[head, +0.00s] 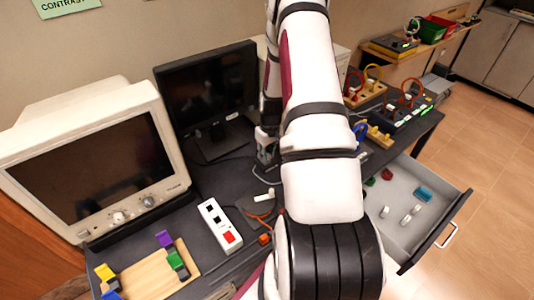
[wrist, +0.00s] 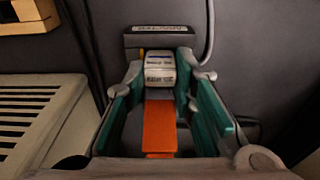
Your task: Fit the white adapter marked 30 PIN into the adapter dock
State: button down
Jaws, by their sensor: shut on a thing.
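My gripper (wrist: 163,78) is shut on a small white adapter (wrist: 160,68), held between its fingertips in the wrist view. The adapter has a blue band and small dark print that I cannot read. Just beyond it is a dark block with a pale label (wrist: 160,32), which looks like the adapter dock; its print is too small to read. Whether the adapter touches or sits in the block cannot be told. An orange strip (wrist: 160,125) lies between the fingers, nearer the camera. In the head view my gripper (head: 266,150) is over the desk, partly hidden by my arm.
A black monitor (head: 208,85) and beige CRT (head: 95,165) stand left. A white switch strip (head: 220,226) and wooden block board (head: 150,272) are in front. An open drawer (head: 405,240) with loose small parts juts out right. A slatted beige box (wrist: 40,112) is beside my gripper.

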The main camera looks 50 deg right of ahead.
dwell(0.4)
jog(key=c, duration=0.6)
grip_release()
jog(key=shift+s+r+p, duration=0.2)
jog(key=shift+r+p, duration=0.55)
jog(key=shift+r, duration=1.05)
jog(key=shift+s+r+p, duration=0.2)
jog(key=shift+r+p, duration=0.5)
jog(key=shift+r, duration=1.25)
